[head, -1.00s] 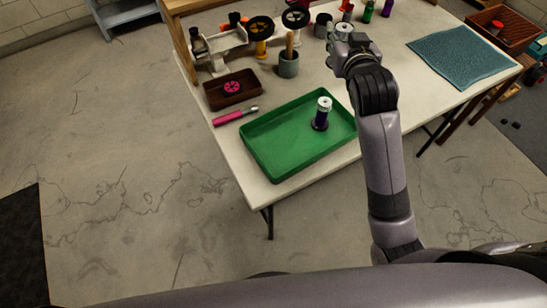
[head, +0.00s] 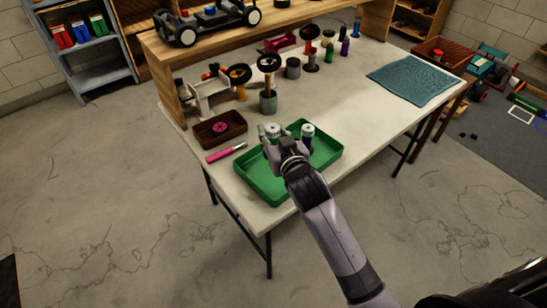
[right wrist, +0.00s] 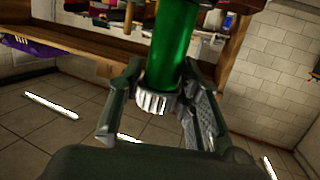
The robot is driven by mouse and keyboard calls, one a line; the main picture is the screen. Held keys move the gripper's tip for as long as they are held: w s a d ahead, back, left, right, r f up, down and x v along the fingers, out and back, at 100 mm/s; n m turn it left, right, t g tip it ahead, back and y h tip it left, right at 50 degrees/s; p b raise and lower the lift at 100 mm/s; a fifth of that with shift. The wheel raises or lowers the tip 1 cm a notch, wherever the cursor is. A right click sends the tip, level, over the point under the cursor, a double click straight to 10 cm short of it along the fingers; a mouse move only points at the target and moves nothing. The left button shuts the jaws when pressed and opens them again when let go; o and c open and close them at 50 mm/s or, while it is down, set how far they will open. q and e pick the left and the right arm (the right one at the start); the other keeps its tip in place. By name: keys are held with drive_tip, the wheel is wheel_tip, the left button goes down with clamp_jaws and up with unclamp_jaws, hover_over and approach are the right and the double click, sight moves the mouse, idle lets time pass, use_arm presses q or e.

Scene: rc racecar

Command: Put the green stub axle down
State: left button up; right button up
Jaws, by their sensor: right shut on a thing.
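My right gripper (head: 270,136) is over the left part of the green tray (head: 262,184) in the head view. It is shut on the green stub axle, whose silver end (head: 273,128) shows at the fingers there. In the right wrist view the axle's green shaft (right wrist: 173,45) rises from its silver ribbed end (right wrist: 155,102), between the fingers of the right gripper (right wrist: 160,92). I cannot tell whether the axle touches the tray floor. A dark purple stub axle with a silver top (head: 307,132) stands upright in the tray, right of my gripper. My left gripper is out of view.
A brown box (head: 221,129) with a pink wheel and a pink-handled tool (head: 226,152) lie left of the tray. A grey cup (head: 268,102) and several coloured parts stand behind. A blue-green mat (head: 413,80) lies at right. The table is clear between tray and mat.

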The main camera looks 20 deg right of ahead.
wheel_tip(320, 180, down, 8)
drive_tip(key=shift+f+b, duration=0.2)
drive_tip(key=shift+b, duration=0.25)
drive_tip(key=shift+f, duration=0.15)
drive_tip(key=o, duration=1.2)
